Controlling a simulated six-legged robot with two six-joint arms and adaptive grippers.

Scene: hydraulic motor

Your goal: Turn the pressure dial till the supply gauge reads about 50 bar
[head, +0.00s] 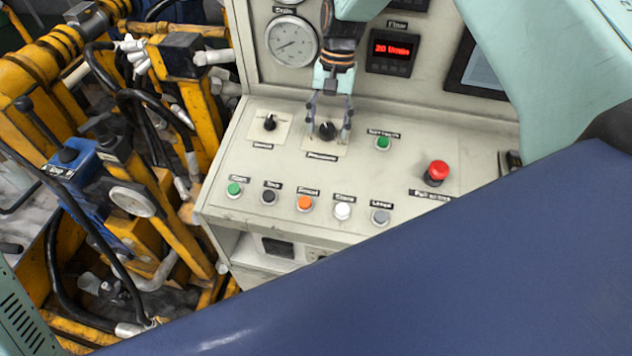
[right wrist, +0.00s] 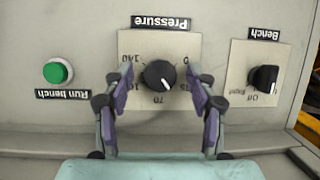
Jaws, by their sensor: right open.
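The pressure dial (right wrist: 157,72) is a round black knob on a cream plate labelled "Pressure", upside down in the right wrist view. Its white mark points down and right there, between the 70 and the plate's right side. It also shows in the head view (head: 327,131). My right gripper (head: 328,124) is open, its fingers on either side of the dial; contact is unclear. It also shows in the right wrist view (right wrist: 160,84). A round white gauge (head: 292,41) on the back panel has its needle pointing lower left; its label and figures are unreadable. My left gripper is out of view.
The Bench switch (right wrist: 264,77) and the green Run bench button (right wrist: 58,71) flank the dial. Several coloured buttons line the front, and a red mushroom button (head: 437,171) stands to the right. A red display (head: 392,49) is behind. Yellow machinery with hoses (head: 70,90) is at left.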

